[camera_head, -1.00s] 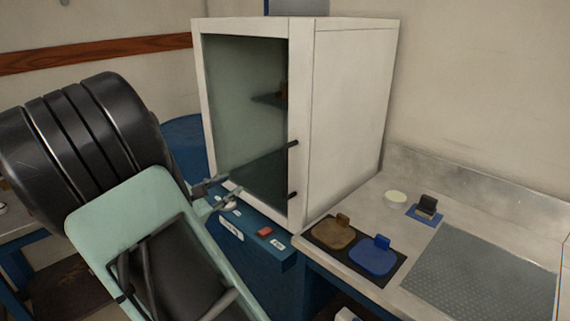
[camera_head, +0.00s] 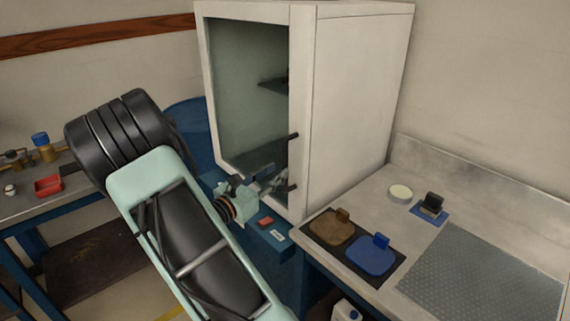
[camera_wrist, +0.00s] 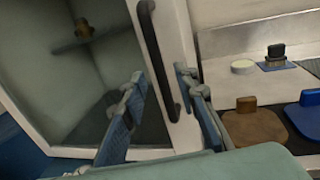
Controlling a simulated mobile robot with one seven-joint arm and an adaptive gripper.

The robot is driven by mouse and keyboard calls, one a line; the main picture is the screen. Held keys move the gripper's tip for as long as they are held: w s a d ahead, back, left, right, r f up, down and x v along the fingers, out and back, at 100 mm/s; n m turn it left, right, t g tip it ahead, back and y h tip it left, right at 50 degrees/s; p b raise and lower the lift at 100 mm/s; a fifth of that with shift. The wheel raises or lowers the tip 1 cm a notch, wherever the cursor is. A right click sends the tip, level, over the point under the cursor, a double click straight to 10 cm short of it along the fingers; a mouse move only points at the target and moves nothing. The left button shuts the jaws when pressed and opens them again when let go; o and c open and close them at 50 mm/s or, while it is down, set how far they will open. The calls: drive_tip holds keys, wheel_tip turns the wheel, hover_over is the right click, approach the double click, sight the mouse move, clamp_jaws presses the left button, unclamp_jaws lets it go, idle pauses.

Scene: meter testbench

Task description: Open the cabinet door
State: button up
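The white cabinet (camera_head: 358,105) stands on the bench with its glass-fronted door (camera_head: 245,90) closed. Its dark bar handle (camera_head: 293,136) is on the right side of the door; it also shows in the wrist view (camera_wrist: 153,50). My gripper (camera_head: 268,178) is in front of the lower part of the handle. In the wrist view my gripper (camera_wrist: 160,76) is open, with one finger on either side of the handle's lower end as seen there. Both fingers look apart from the handle. The exact depth between fingertips and handle is hard to tell.
Right of the cabinet, the bench holds a brown pad (camera_head: 332,228), a blue pad (camera_head: 372,256), a round white dish (camera_head: 400,193), a dark block (camera_head: 433,203) and a textured grey mat (camera_head: 485,275). A side table (camera_head: 60,195) with a red tray (camera_head: 48,186) is at left.

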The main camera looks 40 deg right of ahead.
sight(285, 187)
drive_tip(key=x, duration=0.5)
clamp_jaws()
idle(0.3)
